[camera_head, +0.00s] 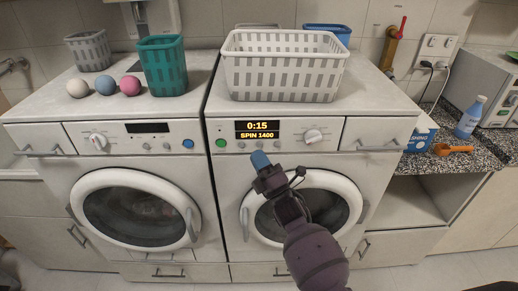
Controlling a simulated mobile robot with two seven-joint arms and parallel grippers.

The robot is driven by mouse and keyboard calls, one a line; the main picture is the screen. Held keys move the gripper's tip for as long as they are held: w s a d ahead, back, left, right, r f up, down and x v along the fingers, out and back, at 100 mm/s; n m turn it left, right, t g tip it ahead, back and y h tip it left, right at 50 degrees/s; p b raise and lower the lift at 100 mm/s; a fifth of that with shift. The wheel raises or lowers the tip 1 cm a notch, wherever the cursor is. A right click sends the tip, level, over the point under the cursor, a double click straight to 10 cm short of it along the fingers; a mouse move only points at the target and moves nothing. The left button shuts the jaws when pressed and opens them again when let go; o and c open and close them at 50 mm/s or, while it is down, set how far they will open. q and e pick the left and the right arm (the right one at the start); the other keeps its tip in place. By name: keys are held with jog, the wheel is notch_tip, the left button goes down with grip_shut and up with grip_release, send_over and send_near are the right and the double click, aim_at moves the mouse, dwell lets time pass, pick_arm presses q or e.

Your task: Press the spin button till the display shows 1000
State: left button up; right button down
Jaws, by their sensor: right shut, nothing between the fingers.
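The right washing machine (225,180) has a lit display (257,130) that reads "0:15" and "SPIN 1400". A row of small grey buttons sits just under the display, and their labels are too small to read. A green button (221,143) is left of them and a round dial (313,136) is to the right. I cannot tell whether the tips touch a button. My left gripper is not in view.
A white basket (284,77) stands on the right machine. The left machine (55,170) has a dark display, with a teal basket (164,66), grey basket (90,51) and balls on top. A blue bottle (470,117) and orange scoop (452,149) are on the right counter.

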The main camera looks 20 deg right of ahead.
jog(key=shift+w+d, duration=0.1)
jog(key=shift+w, duration=0.35)
dwell(0.8)
dwell(0.8)
jog(key=shift+w, duration=0.1)
jog(key=shift+w+d+b, duration=0.15)
jog(key=shift+w+b, duration=0.1)
jog(key=shift+b, duration=0.2)
